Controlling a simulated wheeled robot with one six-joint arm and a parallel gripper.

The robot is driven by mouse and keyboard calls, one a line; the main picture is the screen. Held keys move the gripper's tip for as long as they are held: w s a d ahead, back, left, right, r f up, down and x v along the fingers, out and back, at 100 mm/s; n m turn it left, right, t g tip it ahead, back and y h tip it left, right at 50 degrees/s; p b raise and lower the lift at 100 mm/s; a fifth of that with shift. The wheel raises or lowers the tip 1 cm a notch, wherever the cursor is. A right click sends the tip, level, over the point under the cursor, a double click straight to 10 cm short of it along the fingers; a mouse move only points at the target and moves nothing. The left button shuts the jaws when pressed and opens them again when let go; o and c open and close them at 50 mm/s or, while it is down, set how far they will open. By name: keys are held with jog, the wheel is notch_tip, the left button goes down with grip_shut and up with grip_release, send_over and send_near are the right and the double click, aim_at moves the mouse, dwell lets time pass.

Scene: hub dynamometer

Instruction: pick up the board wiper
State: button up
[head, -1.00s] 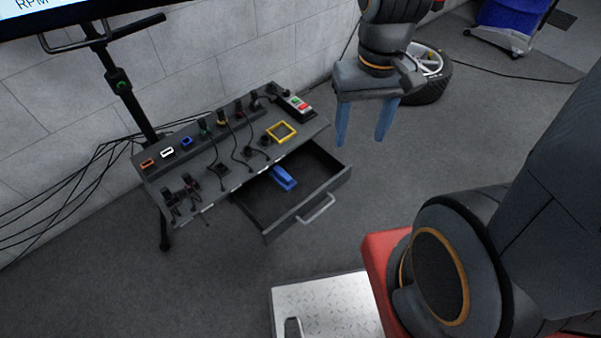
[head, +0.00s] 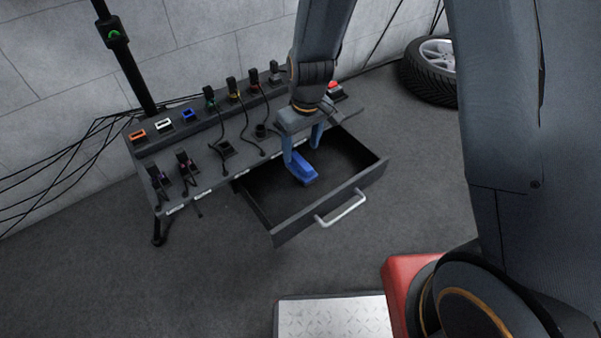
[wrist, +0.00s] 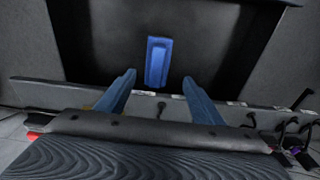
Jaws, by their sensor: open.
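The board wiper is a blue block (head: 303,169) lying in the open drawer (head: 347,193) of the grey bench. In the wrist view the blue wiper (wrist: 158,62) lies on the dark drawer floor, ahead of the fingertips and about midway between them. My gripper (head: 303,146) is open and empty, with its two blue fingers over the back part of the drawer. In the wrist view the gripper (wrist: 158,83) has a wide gap between its fingers. In the head view one finger overlaps the wiper's back end; whether they touch I cannot tell.
The bench top (head: 205,165) behind the drawer carries several plugs, cables and coloured sockets. The drawer's front has a pale handle (head: 341,208). A tyre (head: 430,72) lies by the wall at the right. A metal plate (head: 335,318) is on the floor in front.

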aim_at(301, 161)
jog(key=shift+w+a+f, duration=0.1)
jog(key=shift+w+f, duration=0.05)
jog(key=shift+f, duration=0.35)
jog(key=shift+w+a+f, duration=0.1)
jog(key=shift+f, duration=0.35)
jog(key=f, duration=0.2)
jog(key=f+b, duration=0.1)
jog(key=f, duration=0.1)
jog(key=f+b, duration=0.1)
jog(key=f, duration=0.1)
jog(key=shift+w+d+f, duration=0.15)
jog(key=shift+w+f, duration=0.15)
jog(key=c, duration=1.3)
jog(key=shift+o, duration=0.2)
jog(key=shift+r, duration=0.15)
